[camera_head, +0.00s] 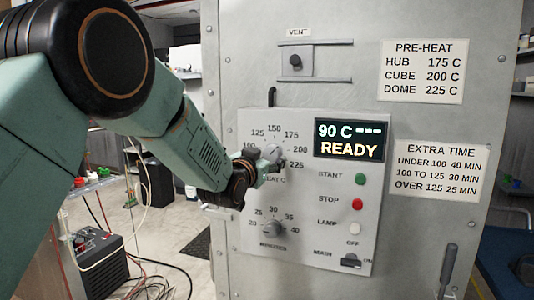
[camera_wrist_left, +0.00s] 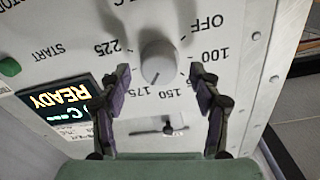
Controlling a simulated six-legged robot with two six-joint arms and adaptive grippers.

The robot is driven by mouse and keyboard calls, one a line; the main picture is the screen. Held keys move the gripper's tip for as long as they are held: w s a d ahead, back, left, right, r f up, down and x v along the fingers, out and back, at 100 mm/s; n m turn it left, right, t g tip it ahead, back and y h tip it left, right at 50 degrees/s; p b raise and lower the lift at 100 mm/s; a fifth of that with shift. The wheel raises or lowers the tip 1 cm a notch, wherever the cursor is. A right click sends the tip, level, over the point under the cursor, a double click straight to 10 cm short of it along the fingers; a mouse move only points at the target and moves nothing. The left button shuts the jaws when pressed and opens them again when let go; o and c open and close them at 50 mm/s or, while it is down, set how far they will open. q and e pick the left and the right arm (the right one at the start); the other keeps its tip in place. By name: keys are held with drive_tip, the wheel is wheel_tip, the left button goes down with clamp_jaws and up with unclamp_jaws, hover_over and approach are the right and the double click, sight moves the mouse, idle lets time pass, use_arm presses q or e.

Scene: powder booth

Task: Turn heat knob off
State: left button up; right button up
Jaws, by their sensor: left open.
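The heat knob (camera_head: 273,152) is a round grey knob on the upper left of the control panel, partly hidden by my left gripper. In the left wrist view the heat knob (camera_wrist_left: 158,61) shows upside down, its pointer toward the stretch between 150 and 175. The OFF mark (camera_wrist_left: 203,27) is at the upper right of it there. My left gripper (camera_head: 268,167) is at the panel in front of the knob. In the wrist view its open fingers (camera_wrist_left: 160,78) stand on either side of the knob, with gaps, not gripping it. My right gripper is not in view.
The panel (camera_head: 325,195) also carries a lit display (camera_head: 348,140) reading 90 C and READY, a minutes knob (camera_head: 271,228), a green start button (camera_head: 360,180), a red stop button (camera_head: 357,204) and a main switch (camera_head: 351,260). A vent slide (camera_head: 312,62) is above.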

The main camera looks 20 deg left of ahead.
use_arm(q)
drive_tip(key=shift+w, duration=0.65)
drive_tip(key=shift+w+d, duration=0.25)
drive_tip(key=shift+w, duration=0.1)
drive_tip(key=shift+a, duration=0.1)
drive_tip(key=shift+s+a, duration=0.15)
drive_tip(key=shift+a, duration=0.05)
drive_tip(key=c, duration=0.3)
drive_tip(key=shift+d, duration=0.2)
drive_tip(key=c, duration=0.5)
drive_tip(key=shift+a, duration=0.1)
drive_tip(key=c, duration=0.3)
drive_tip(key=shift+c, duration=0.2)
